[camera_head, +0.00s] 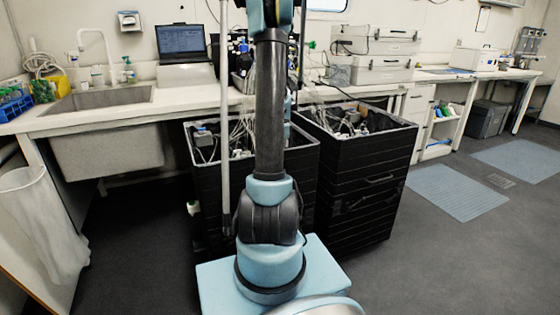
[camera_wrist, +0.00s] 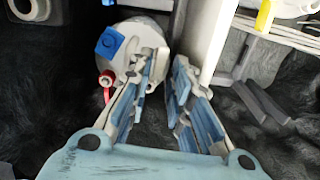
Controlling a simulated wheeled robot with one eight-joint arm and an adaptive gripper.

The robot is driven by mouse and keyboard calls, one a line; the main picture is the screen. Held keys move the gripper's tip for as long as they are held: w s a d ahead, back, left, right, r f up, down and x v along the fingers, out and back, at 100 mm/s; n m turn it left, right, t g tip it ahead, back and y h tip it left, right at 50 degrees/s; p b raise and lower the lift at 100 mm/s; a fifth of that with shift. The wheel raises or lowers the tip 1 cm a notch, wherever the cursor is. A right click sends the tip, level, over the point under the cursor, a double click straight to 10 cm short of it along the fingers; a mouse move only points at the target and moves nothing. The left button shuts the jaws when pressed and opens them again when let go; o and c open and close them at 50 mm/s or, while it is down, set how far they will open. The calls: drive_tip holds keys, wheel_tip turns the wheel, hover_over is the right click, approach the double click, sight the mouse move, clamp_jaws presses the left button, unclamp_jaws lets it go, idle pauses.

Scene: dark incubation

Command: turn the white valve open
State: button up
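In the wrist view, my gripper (camera_wrist: 166,62) is open, with a narrow dark gap between its blue-padded fingers. Nothing shows clearly held between them. A round white fitting (camera_wrist: 128,33) lies beyond the left finger, which partly covers it. It carries a blue square piece (camera_wrist: 110,43) and a red piece (camera_wrist: 106,79) on its left side. I cannot tell whether this fitting is the white valve, or whether the finger touches it. In the head view, my arm blocks the middle and my gripper is not visible.
In the wrist view, a white upright panel (camera_wrist: 205,35) stands close beyond the right finger.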

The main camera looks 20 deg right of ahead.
drive_tip(key=shift+f, duration=1.2)
clamp_jaws()
